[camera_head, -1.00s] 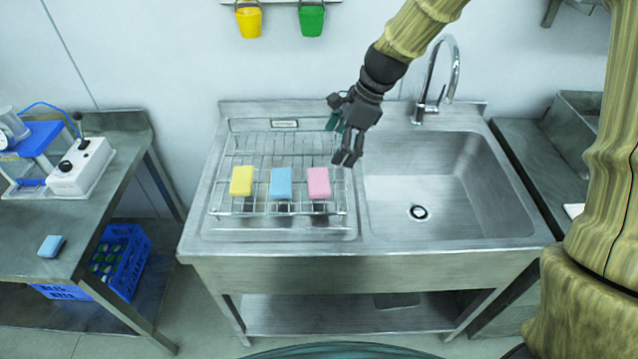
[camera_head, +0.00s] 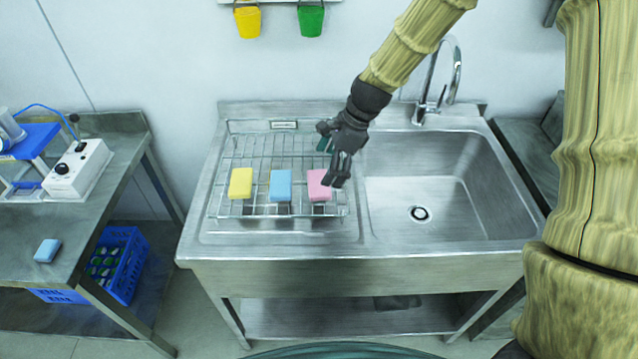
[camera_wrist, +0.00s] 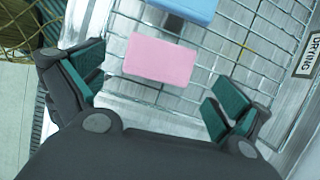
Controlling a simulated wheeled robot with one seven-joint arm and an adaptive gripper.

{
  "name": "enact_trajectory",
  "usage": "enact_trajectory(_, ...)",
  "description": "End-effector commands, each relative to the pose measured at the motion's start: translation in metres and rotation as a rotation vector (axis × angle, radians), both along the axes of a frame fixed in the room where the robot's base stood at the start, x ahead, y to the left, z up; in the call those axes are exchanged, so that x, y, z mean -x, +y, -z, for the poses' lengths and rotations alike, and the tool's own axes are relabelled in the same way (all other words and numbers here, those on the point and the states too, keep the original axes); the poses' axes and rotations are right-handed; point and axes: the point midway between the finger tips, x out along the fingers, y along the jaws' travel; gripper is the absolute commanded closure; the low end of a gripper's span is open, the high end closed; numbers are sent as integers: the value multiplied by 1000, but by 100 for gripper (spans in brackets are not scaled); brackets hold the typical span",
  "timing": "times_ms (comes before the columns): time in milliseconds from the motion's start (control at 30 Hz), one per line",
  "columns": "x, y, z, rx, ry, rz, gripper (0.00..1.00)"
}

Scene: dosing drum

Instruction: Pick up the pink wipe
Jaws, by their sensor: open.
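The pink wipe (camera_head: 318,185) lies on the right part of the wire drying rack (camera_head: 226,208), beside the blue wipe (camera_head: 280,185). In the wrist view the pink wipe (camera_wrist: 160,59) lies flat on the wires, ahead of and between the spread fingers. My gripper (camera_head: 338,172) is above the rack's right side and overlaps the pink wipe's right edge in the head view. In the wrist view my gripper (camera_wrist: 158,97) is open and empty, with green pads on both sides. I see no contact with the wipe.
A yellow wipe (camera_head: 241,183) lies at the rack's left. The sink basin (camera_head: 470,200) with its tap (camera_head: 436,85) is to the right. A side table (camera_head: 75,225) at left holds another blue wipe (camera_head: 47,250). A blue crate (camera_head: 125,265) stands below it.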

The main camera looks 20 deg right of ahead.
Motion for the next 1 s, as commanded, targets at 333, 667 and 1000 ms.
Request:
enact_trajectory(333, -2, 10, 23, -1, 4, -2, 0)
enact_trajectory(667, -5, 18, 45, 0, 1, 1, 0)
enact_trajectory(1000, -5, 19, 47, 1, 0, 0, 7)
